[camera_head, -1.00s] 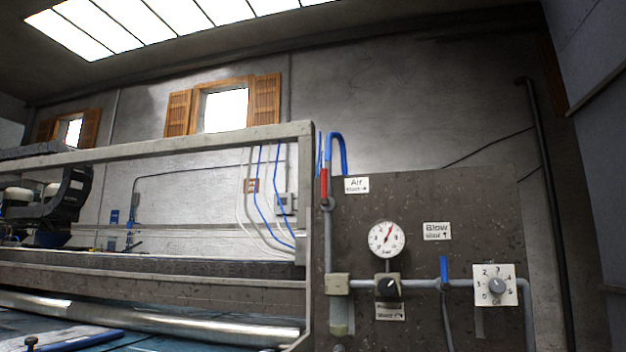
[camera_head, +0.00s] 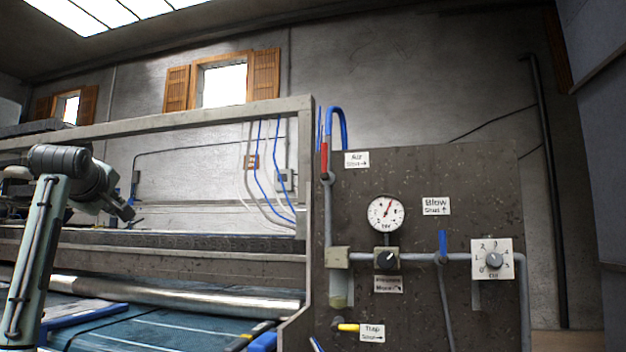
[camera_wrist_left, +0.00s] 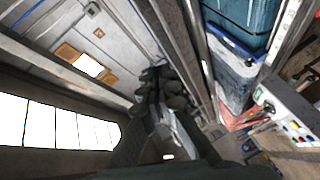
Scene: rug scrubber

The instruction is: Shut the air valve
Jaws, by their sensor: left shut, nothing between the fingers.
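The air valve has a red handle (camera_head: 324,160) that stands upright above its round pivot, on the pipe at the left edge of the dark panel. The label (camera_head: 357,160) beside it reads "Air" and "Shut" with an arrow to the right. My left gripper (camera_head: 127,213) is shut and empty, in front of the machine, well to the left of the valve and lower in the picture. Its dark fingers also show in the left wrist view (camera_wrist_left: 160,88). The valve cannot be made out in the left wrist view. My right gripper is not in view.
The panel (camera_head: 420,320) also carries a gauge (camera_head: 386,214), a pressure knob (camera_head: 386,258), a blue blow handle (camera_head: 443,244), a dial (camera_head: 493,260) and a yellow trap handle (camera_head: 348,327). The machine's grey frame post (camera_head: 306,200) stands just left of the valve.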

